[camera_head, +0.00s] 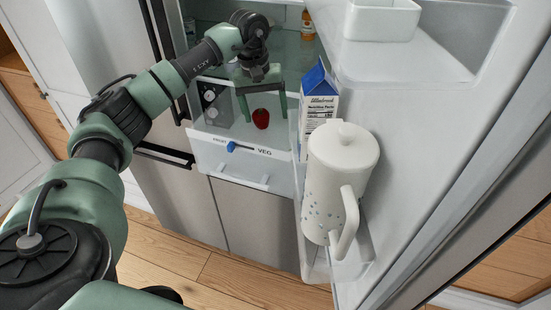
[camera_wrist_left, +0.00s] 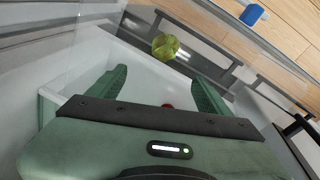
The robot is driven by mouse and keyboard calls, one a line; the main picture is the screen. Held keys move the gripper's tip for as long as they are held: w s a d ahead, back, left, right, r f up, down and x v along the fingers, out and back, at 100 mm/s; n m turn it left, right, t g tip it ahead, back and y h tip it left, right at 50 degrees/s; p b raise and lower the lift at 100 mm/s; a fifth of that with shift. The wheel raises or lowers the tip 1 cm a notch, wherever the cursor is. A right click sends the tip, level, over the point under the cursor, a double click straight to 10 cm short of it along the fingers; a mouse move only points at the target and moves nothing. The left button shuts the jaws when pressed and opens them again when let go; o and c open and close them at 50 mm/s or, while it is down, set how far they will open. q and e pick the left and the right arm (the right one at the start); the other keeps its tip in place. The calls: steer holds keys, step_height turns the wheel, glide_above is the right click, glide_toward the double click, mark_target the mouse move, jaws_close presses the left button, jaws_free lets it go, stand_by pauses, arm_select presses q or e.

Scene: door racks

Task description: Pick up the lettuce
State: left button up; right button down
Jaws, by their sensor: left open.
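A round green lettuce (camera_wrist_left: 165,46) shows in the left wrist view, beyond my fingertips and roughly between them in the picture. I cannot make it out in the head view. My left gripper (camera_head: 264,117) is inside the open fridge, pointing down, with its two green fingers spread wide. It also shows in the left wrist view (camera_wrist_left: 160,76), with nothing held between the fingers. A small red fruit or vegetable (camera_head: 261,118) shows between the fingers in the head view. In the wrist view only a bit of it shows above the gripper's edge. My right gripper is out of view.
The clear drawer front marked VEG (camera_head: 240,160) is below the gripper. The open fridge door at right holds a white jug (camera_head: 338,165), a blue and white carton (camera_head: 318,95) and a white bin (camera_head: 382,20). A bottle (camera_head: 308,24) stands on the shelf behind.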

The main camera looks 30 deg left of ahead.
arm_select(q)
steer(key=f+b, duration=0.8)
steer(key=shift+s+f, duration=0.25)
steer(key=shift+s, duration=0.05)
steer(key=f, duration=0.2)
steer(key=f+p, duration=0.1)
steer(key=f, duration=0.1)
steer(key=w+d+f, duration=0.1)
steer(key=f, duration=0.1)
steer(key=shift+f+p, duration=0.3)
steer(key=shift+w+f, duration=0.15)
steer(key=shift+f, duration=0.25)
steer(key=c, duration=1.4)
